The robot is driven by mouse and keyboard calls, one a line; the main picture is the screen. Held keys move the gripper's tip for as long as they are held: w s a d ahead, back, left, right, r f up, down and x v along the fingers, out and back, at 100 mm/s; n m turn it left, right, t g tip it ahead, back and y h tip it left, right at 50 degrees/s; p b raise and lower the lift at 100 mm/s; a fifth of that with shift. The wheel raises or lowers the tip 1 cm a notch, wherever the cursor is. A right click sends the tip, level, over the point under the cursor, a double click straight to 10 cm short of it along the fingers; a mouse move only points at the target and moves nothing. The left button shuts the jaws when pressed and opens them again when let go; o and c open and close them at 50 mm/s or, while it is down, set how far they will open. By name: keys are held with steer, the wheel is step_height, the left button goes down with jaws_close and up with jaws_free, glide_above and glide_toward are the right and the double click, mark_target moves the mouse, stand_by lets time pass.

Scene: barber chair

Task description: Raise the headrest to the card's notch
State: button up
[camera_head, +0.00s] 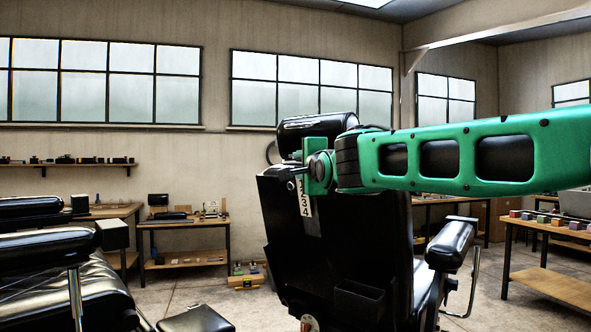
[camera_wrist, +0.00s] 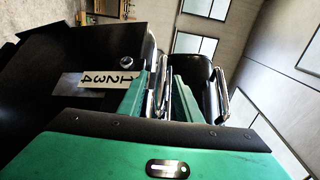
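The black padded headrest (camera_head: 317,128) is at the top of the barber chair, whose back (camera_head: 340,240) faces me. In the wrist view the headrest (camera_wrist: 198,80) is beyond my fingers. A pale number strip (camera_head: 305,196) is on the chair back; in the wrist view the strip (camera_wrist: 112,77) reads 1 to 4. A round knob (camera_wrist: 125,60) is beside it. My gripper (camera_head: 312,165) is just behind the headrest. In the wrist view its green fingers (camera_wrist: 160,78) are apart, with chrome bars (camera_wrist: 158,88) showing between them. Contact is unclear. I cannot make out a card.
My green arm reaches in from the right. The chair's armrest (camera_head: 452,243) sticks out at right. Another black chair (camera_head: 55,260) stands at left. Workbenches (camera_head: 185,223) line the back wall, and a table with coloured blocks (camera_head: 550,222) is at right.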

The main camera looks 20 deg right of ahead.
steer(key=shift+w, duration=1)
jaws_close()
steer(key=shift+d, duration=0.1)
